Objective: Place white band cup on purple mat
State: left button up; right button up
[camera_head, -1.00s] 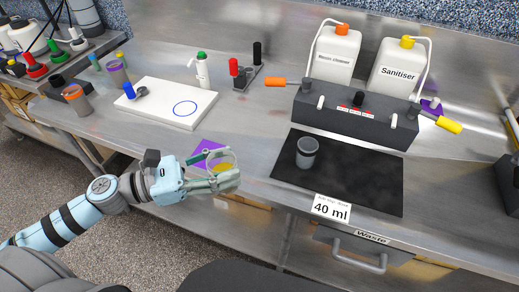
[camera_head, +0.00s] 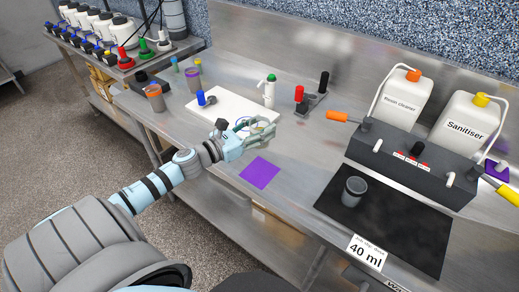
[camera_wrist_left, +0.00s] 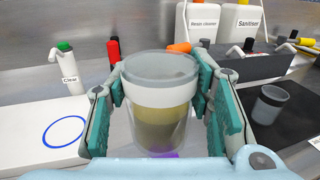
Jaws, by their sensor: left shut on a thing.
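My left gripper (camera_head: 270,130) is shut on the white band cup (camera_wrist_left: 160,100). In the left wrist view the cup is upright between the green finger pads, see-through grey with a broad white band and a yellowish-brown lower part. In the head view the fingers mostly hide it. The purple mat (camera_head: 260,173) lies flat and bare on the steel bench, nearer the front edge than the gripper. A strip of purple (camera_wrist_left: 160,154) shows beneath the cup in the left wrist view. My right gripper is out of view.
A white board (camera_head: 225,108) with a blue ring lies behind the gripper. A green-capped bottle (camera_head: 269,92) stands behind it. To the right, a grey cup (camera_head: 353,191) stands on a black mat (camera_head: 410,222) before a dark dispenser block (camera_head: 405,158). Bare steel surrounds the purple mat.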

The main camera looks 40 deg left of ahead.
pick_arm(q)
notch_tip(320, 180, down, 14)
jog(key=b, duration=1)
jog(key=shift+r, duration=0.35)
jog(key=shift+f, duration=0.1)
jog(key=o, duration=0.9)
jog(key=shift+f, duration=0.15)
jog(key=o, duration=0.4)
